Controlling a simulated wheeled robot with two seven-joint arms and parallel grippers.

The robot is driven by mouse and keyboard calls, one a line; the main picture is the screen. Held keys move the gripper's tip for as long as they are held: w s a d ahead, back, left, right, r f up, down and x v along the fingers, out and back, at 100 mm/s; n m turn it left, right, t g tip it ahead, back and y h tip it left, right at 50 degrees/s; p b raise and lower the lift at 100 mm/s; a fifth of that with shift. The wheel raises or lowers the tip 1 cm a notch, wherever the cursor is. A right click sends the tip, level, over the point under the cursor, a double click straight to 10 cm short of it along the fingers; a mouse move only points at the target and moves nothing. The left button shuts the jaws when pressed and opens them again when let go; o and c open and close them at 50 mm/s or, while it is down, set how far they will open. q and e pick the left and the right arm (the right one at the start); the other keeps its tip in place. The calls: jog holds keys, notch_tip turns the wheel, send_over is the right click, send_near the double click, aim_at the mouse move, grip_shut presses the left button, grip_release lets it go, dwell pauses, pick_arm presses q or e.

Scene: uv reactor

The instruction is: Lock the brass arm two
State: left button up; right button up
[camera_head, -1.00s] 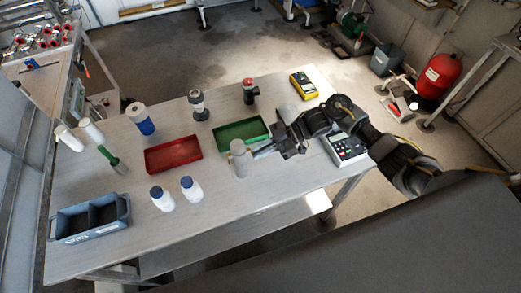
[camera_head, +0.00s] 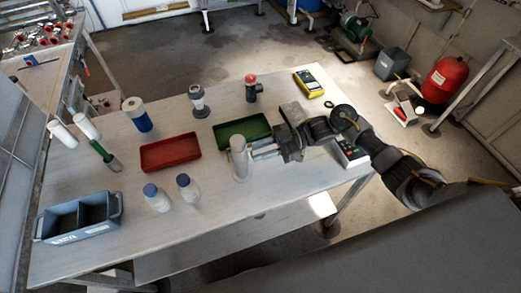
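Nothing in view can be clearly told as a brass arm. My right gripper (camera_head: 256,149) reaches in from the right, low over the table. Its two fingers show slightly apart and point left at an upright pale grey cylinder (camera_head: 239,160). The fingertips are at the cylinder's right side; I cannot tell whether they touch it. Nothing shows held between the fingers. My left gripper is not in view.
The table (camera_head: 205,228) bears a red tray (camera_head: 170,152), a green tray (camera_head: 240,131), two blue-capped bottles (camera_head: 157,199), a grey divided caddy (camera_head: 80,218), a yellow meter (camera_head: 308,83) and a keypad device (camera_head: 352,154) beneath my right arm. The table's front middle is clear.

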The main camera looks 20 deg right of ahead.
jog(key=shift+o, duration=0.4)
jog(key=d+r+b, duration=0.1)
jog(key=d+b, duration=0.3)
jog(key=d, duration=0.6)
jog(key=shift+d+r+b, duration=0.15)
jog(key=shift+d+b, duration=0.15)
jog(key=shift+d, duration=0.05)
